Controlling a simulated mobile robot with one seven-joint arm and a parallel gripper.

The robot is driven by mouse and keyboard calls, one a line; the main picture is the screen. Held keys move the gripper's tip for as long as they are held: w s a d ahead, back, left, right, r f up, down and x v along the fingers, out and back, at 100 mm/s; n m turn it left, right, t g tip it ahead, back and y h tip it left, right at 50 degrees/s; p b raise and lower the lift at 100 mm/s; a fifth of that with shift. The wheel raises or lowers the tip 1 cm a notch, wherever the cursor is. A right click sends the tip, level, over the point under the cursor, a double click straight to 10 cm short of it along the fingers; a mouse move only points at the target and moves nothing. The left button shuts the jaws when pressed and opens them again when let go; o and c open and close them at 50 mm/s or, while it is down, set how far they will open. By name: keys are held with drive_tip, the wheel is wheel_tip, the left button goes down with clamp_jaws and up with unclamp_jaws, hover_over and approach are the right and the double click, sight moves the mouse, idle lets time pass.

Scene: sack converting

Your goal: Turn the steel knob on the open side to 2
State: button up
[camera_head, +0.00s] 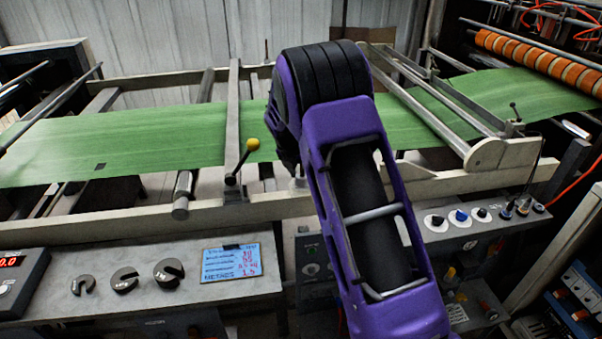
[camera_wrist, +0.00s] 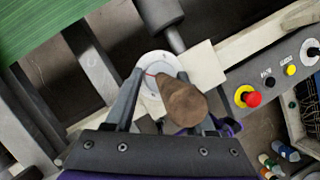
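In the wrist view, a white round dial plate (camera_wrist: 147,83) with small marks and a thin red line lies below my gripper (camera_wrist: 160,78). A brown, round-ended knob (camera_wrist: 184,104) stands over its lower right part; its pointing direction and setting are not readable. The left finger is beside the dial, with white plate showing between it and the knob. The right finger is mostly hidden behind the knob. My gripper looks open around the knob, without clear contact. In the head view my purple arm hides the gripper and this knob.
A red button on yellow (camera_wrist: 247,96) is right of the dial. In the head view, several other knobs (camera_head: 460,217) line the right panel. A yellow-tipped lever (camera_head: 252,145) stands left of my arm. Slotted weights (camera_head: 125,279) and a display card (camera_head: 241,263) lie front left.

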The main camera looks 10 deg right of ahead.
clamp_jaws()
drive_tip(key=shift+m, duration=0.4)
drive_tip(key=m+g+h, duration=0.1)
drive_tip(key=m, duration=0.2)
drive_tip(key=shift+w+a+m, duration=0.1)
drive_tip(key=shift+m, duration=0.2)
drive_tip(key=m+g, duration=0.1)
drive_tip(key=m, duration=0.1)
drive_tip(key=m+g, duration=0.1)
drive_tip(key=m, duration=0.1)
drive_tip(key=shift+w+m+h, duration=0.15)
drive_tip(key=shift+m+h, duration=0.15)
drive_tip(key=m+g, duration=0.2)
drive_tip(key=m, duration=0.2)
drive_tip(key=shift+w, duration=0.15)
drive_tip(key=m+g+y, duration=0.1)
drive_tip(key=m, duration=0.3)
drive_tip(key=shift+w+m, duration=0.1)
drive_tip(key=shift+m, duration=0.2)
drive_tip(key=shift+g, duration=0.3)
